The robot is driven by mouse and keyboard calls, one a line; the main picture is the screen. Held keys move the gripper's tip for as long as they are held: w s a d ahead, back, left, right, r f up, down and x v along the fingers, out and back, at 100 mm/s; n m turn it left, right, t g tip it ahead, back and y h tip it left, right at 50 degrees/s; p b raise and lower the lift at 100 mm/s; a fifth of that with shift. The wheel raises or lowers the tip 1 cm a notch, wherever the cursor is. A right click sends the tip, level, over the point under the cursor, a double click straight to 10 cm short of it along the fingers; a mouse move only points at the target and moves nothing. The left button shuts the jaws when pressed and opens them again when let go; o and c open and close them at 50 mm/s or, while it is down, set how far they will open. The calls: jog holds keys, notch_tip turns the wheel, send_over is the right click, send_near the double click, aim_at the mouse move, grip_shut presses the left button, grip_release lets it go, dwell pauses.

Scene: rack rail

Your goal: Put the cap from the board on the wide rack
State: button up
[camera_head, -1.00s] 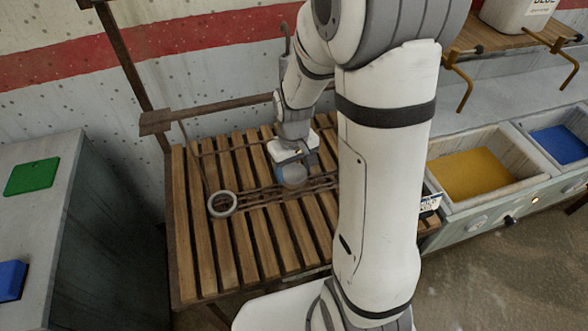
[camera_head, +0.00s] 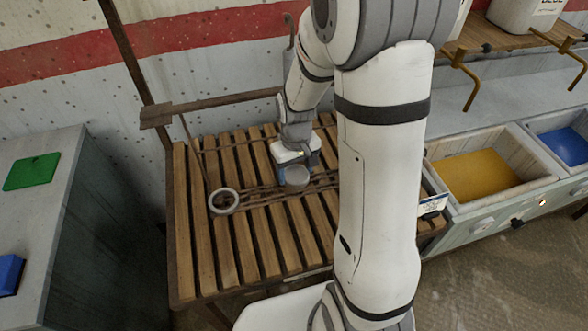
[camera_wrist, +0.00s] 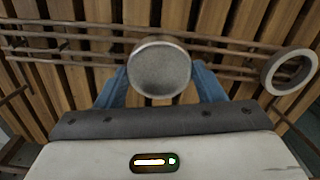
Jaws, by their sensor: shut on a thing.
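The cap, a grey round cup-like piece (camera_head: 296,178), is between the blue fingers of my gripper (camera_head: 293,162). In the wrist view the cap (camera_wrist: 159,68) fills the gap between the two fingertips (camera_wrist: 160,84), and my gripper is shut on it. The cap is over thin dark metal rails (camera_wrist: 225,60) that run across a wide wooden slatted rack (camera_head: 243,255). I cannot tell whether the cap touches the rails or hangs just above them. Which thing is the board is not clear.
A grey cabinet with a green pad (camera_head: 32,171) stands at left. Bins, one yellow inside (camera_head: 478,175), stand at right. The front slats are clear.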

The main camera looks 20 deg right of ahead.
jog(key=shift+f, duration=0.15)
jog(key=shift+f+b, duration=1.3)
jog(key=shift+f, duration=0.1)
jog(key=o, duration=1.1)
jog(key=shift+c, duration=0.2)
jog(key=shift+r, duration=0.1)
notch_tip(320, 180, up, 8)
jog(key=shift+f, duration=0.15)
